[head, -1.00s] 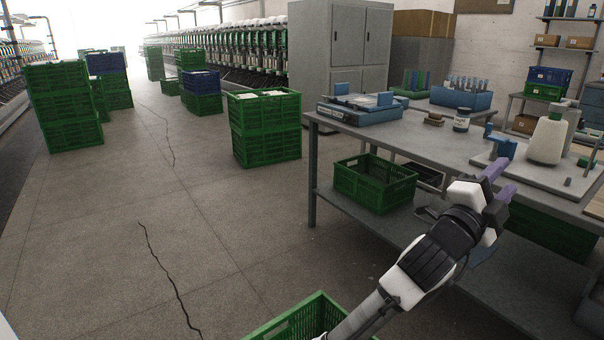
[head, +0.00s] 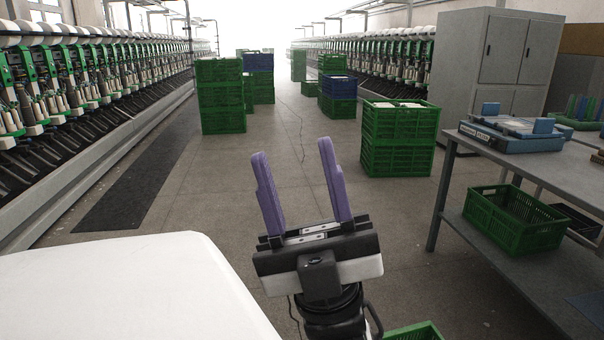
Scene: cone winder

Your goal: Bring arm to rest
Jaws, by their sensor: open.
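My gripper (head: 298,172) is in the lower middle of the head view, pointing up and away over the aisle floor. Its two purple fingers stand apart with nothing between them. It touches nothing that I can see. My arm runs from it down to the bottom edge of the picture, and its lower links are out of view.
A grey workbench (head: 436,212) stands at the right, with a scale-like blue device (head: 512,134) on top and a green crate (head: 513,219) on its lower shelf. Stacked green crates (head: 397,150) stand ahead. Winding machines (head: 70,95) line the left. The aisle floor (head: 285,130) between is clear.

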